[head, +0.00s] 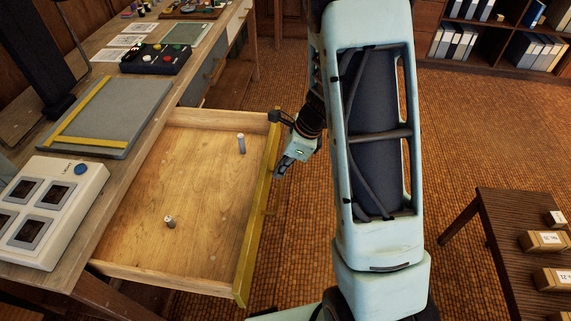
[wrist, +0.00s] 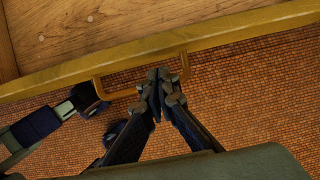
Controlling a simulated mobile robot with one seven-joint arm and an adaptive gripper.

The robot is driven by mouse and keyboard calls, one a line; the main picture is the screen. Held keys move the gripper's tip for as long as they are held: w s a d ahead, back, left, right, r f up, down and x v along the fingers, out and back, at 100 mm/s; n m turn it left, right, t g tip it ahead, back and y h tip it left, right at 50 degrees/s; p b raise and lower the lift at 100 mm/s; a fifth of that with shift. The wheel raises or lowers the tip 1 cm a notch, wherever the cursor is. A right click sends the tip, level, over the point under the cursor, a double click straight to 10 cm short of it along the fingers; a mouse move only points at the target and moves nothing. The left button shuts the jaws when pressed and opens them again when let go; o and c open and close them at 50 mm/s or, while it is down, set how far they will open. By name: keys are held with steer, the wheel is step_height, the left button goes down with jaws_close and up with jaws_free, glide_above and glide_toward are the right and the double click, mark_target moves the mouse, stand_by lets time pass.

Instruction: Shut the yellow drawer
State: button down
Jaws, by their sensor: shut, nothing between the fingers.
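The yellow drawer (head: 257,215) stands pulled out from the desk in the head view, its inside open to view with two small cylinders lying or standing in it. In the wrist view its yellow front edge (wrist: 60,80) crosses the upper part, with a handle (wrist: 104,90) on its outer side. My gripper (head: 279,172) is just outside the drawer front, near its far half. In the wrist view my gripper (wrist: 160,75) is shut and empty, its fingertips close by the handle. I cannot tell whether they touch it.
The desk top holds a white device with dark panels (head: 92,176), a grey drawing board (head: 130,95) and a black button box (head: 157,58). A dark slatted table (head: 490,215) with small boxes stands at right.

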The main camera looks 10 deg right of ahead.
mark_target(268, 187)
steer(key=x, duration=0.3)
steer(key=shift+f+b, duration=0.3)
steer(key=shift+a, duration=0.15)
